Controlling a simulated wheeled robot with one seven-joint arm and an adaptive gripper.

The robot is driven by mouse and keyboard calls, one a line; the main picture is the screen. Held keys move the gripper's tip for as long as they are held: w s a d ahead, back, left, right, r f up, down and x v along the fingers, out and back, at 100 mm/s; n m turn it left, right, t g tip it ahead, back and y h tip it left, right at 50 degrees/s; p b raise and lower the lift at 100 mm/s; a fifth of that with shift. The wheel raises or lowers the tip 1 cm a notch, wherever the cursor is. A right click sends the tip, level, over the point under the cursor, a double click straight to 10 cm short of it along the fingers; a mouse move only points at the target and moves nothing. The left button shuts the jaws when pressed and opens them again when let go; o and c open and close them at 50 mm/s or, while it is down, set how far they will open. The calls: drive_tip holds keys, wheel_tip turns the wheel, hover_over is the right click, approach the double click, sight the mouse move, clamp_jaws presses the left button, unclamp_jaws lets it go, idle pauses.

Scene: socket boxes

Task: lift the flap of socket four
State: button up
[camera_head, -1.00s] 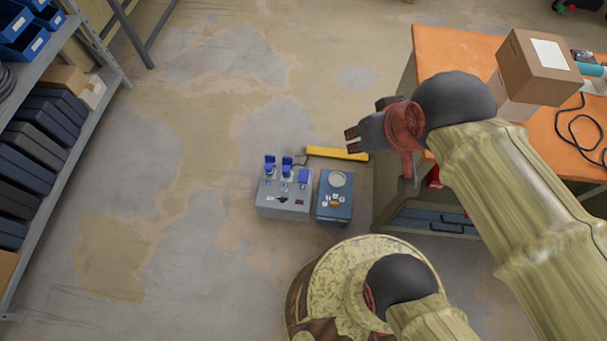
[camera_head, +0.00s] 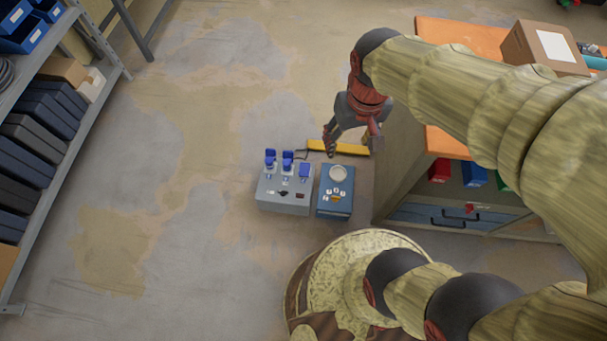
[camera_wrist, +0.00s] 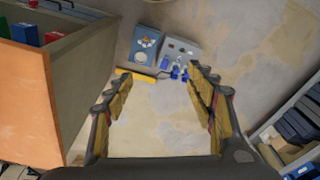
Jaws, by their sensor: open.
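A grey socket box (camera_head: 285,203) stands on the floor with blue flaps (camera_head: 286,160) along its far side. Two flaps look upright, and the third, at right, sits lower and tilted. I cannot read the labels, so I cannot tell which is socket four. The box also shows in the wrist view (camera_wrist: 187,46), with the flaps (camera_wrist: 176,70) on its edge towards me. My gripper (camera_head: 352,143) is open and empty, pointing down, above and to the right of the box and apart from it. Its fingers (camera_wrist: 160,72) are spread in the wrist view.
A blue box (camera_head: 334,206) with a round disc stands close beside the socket box. A yellow bar (camera_head: 338,147) lies behind them. An orange-topped bench (camera_head: 445,145) stands at right and a shelf rack (camera_head: 80,130) at far left. The floor left of the boxes is clear.

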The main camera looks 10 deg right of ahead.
drive_tip(key=w+a+f+g, duration=0.1)
drive_tip(key=w+f+g, duration=0.1)
drive_tip(key=w+f, duration=0.3)
drive_tip(key=w+f+g, duration=0.1)
drive_tip(key=w+f, duration=0.2)
drive_tip(key=f, duration=0.5)
drive_tip(key=m+t+b, duration=0.2)
drive_tip(key=m+b, duration=0.1)
drive_tip(key=m, duration=0.1)
approach(303, 175)
drive_tip(key=shift+s+d, duration=0.1)
drive_tip(key=shift+s, duration=0.1)
drive_tip(key=shift+w+f, duration=0.15)
drive_tip(key=shift+f, duration=0.15)
drive_tip(key=shift+f+b, duration=1.45)
drive_tip(key=shift+f, duration=2.15)
